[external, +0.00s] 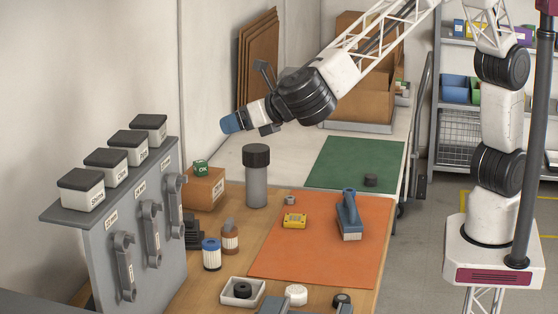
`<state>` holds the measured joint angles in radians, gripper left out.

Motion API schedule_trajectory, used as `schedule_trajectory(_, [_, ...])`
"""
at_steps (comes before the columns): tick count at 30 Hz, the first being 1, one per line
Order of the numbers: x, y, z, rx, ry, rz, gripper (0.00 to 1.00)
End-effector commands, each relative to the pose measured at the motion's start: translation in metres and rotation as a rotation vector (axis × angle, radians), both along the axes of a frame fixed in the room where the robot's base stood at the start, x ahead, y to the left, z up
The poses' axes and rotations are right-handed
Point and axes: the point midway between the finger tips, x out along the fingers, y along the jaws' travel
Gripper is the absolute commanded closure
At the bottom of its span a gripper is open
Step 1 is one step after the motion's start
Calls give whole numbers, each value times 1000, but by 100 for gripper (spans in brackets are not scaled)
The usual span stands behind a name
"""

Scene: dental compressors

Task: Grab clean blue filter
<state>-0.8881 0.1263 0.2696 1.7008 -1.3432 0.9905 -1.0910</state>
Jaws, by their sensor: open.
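A small filter (211,254) with a blue top and a white pleated body stands upright on the wooden bench, left of the orange mat. A similar brown, dirty-looking filter (230,238) stands just behind and to its right. My gripper (230,123) is high above the back of the bench, pointing left, with a blue tip. It is well above and behind the blue filter and apart from it. It is open, and nothing shows held in it.
A grey rack (75,217) with wrenches and labelled boxes stands left of the filters. A tall grey cylinder (257,178) with a black cap stands behind them. A blue-handled brush (348,216) and yellow meter (295,220) lie on the orange mat (310,262). A white tray (225,298) sits in front.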

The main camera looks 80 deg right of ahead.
Motion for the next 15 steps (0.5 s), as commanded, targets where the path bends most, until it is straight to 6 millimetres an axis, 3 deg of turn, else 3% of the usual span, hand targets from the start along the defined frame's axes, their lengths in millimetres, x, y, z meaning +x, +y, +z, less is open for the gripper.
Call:
schedule_trajectory(3, [-4, 23, -6, -42, -10, 47, 26])
schedule_trajectory(12, [-12, 68, -15, -123, -36, 139, 26])
schedule_trajectory(15, [-11, 68, -38, -130, -35, 141, 26])
